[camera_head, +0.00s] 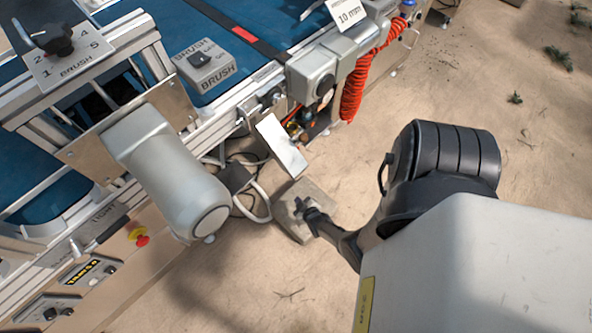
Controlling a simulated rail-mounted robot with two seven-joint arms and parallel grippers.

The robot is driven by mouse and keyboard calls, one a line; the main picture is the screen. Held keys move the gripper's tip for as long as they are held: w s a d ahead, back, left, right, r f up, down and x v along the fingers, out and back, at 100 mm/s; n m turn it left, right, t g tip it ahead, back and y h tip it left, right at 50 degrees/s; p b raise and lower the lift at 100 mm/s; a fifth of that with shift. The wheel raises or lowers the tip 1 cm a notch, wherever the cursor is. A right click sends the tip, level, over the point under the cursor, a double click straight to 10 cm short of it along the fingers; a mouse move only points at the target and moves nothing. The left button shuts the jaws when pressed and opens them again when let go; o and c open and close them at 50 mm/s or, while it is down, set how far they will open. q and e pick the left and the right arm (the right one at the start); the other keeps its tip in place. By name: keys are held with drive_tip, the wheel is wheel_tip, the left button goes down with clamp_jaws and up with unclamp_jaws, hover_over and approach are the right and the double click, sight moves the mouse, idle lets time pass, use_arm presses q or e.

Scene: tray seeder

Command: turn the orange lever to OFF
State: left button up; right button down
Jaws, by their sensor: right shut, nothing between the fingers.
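My right gripper (303,206) is shut and empty, pointing toward the machine. It appears over a grey block (288,226) low by the ground; I cannot tell whether they touch. Small orange-red parts (292,127) show under the machine's side rail, beyond my gripper and partly behind a pale tilted plate (281,146). They are too small to tell whether one is the orange lever, and no OFF marking is readable. My left gripper is not in view.
The seeder's blue belt (262,22) and metal frame fill the upper left. A grey motor (168,172) juts out left of my gripper. Cables (257,200) hang nearby. A coiled red-orange hose (362,80) hangs farther back. Sandy ground (480,85) is open on the right.

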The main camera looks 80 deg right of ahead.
drive_tip(key=shift+s+a+r, duration=0.15)
drive_tip(key=shift+s+a, duration=0.05)
drive_tip(key=shift+a, duration=0.2)
idle(0.5)
